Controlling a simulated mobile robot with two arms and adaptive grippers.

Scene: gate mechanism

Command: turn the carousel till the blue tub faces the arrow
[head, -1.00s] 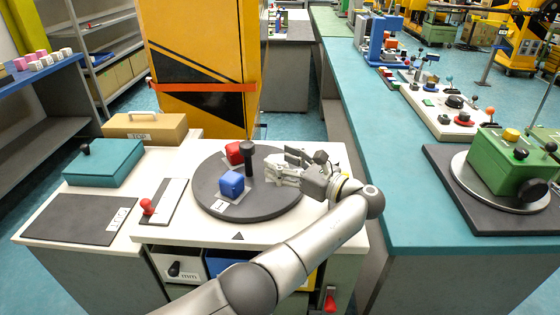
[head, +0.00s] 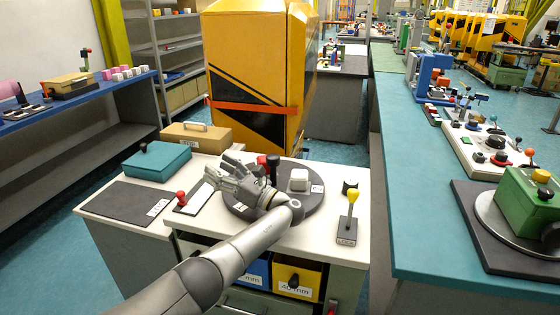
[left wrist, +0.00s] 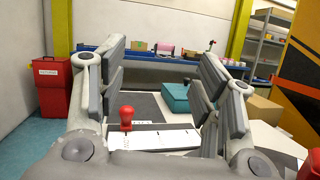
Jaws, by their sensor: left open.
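The carousel (head: 313,202) is a dark round disc with a black post (head: 272,165) near its middle. Part of a red block (head: 262,160) shows left of the post. The blue tub is not visible; my left arm and gripper cover the disc's left and front. The arrow is hidden too. My left gripper (head: 222,170) is open and empty over the carousel's left edge. Its spread fingers show in the left wrist view (left wrist: 162,85). My right gripper is out of view.
A red-knobbed lever (head: 181,197) on a white plate stands left of the carousel. A teal box (head: 157,159) and a tan box (head: 196,137) are behind it. A yellow-knobbed lever (head: 351,207) stands at the right.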

